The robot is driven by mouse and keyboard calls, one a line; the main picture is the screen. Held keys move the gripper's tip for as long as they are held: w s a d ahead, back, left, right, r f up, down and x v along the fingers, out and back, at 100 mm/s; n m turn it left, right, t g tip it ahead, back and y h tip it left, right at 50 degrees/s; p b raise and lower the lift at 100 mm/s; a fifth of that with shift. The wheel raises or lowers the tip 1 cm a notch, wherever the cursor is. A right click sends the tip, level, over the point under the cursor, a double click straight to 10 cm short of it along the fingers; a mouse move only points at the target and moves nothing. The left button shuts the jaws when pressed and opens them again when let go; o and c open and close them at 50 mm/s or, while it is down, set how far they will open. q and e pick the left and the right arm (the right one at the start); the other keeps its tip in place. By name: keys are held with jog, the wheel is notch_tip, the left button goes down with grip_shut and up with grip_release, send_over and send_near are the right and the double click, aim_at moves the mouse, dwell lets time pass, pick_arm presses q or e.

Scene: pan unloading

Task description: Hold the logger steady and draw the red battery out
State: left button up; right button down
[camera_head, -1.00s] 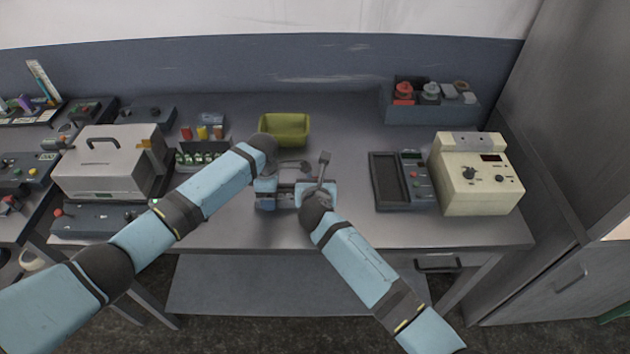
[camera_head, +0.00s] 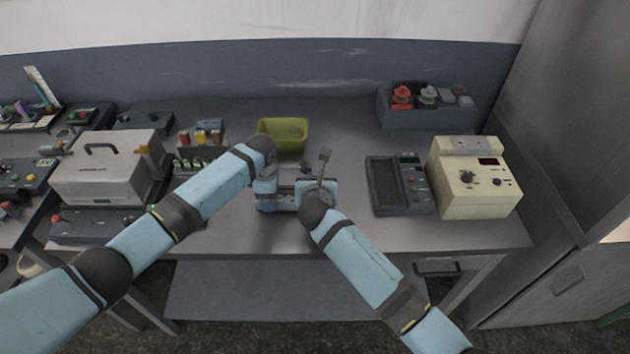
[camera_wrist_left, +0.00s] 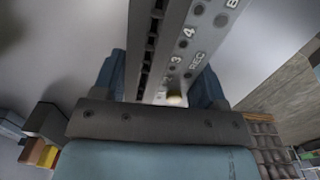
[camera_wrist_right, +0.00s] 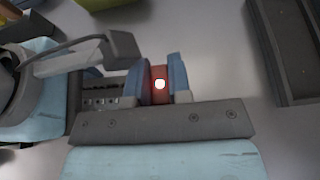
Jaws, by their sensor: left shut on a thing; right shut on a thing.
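The logger (camera_wrist_left: 185,50) is a grey box with a row of slots and the printed marks 3, 4, REC and B. My left gripper (camera_wrist_left: 160,82) is shut on it, with one blue finger on each side. The red battery (camera_wrist_right: 161,72) shows in the right wrist view with a bright glowing spot on it. My right gripper (camera_wrist_right: 163,90) is shut on the battery between its two blue fingers. In the head view my right gripper (camera_head: 317,192) is just right of my left gripper (camera_head: 266,192). They hide most of the logger and all of the battery there.
A yellow-green bin (camera_head: 284,134) stands behind the grippers. A cream instrument (camera_head: 475,178) and a dark tray unit (camera_head: 397,186) stand to the right. A grey case (camera_head: 105,168) stands to the left. The bench front between the arms and the tray unit is clear.

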jog(key=r, duration=0.2)
jog(key=a+r, duration=0.1)
jog(key=shift+w+a, duration=0.1)
jog(key=shift+w, duration=0.15)
jog(key=c, duration=1)
grip_release()
jog(key=shift+o, duration=0.2)
jog(key=s+d+r, duration=0.1)
jog(key=s+r, duration=0.1)
jog(key=s, duration=0.9)
jog(key=shift+s+d, duration=0.15)
jog(key=shift+s, duration=0.05)
notch_tip(320, 180, down, 4)
jog(key=s, duration=0.2)
jog(key=x, duration=0.7)
jog(key=a+x, duration=0.1)
jog(key=x, duration=0.3)
jog(key=shift+w+f, duration=0.2)
jog(key=shift+w, duration=0.15)
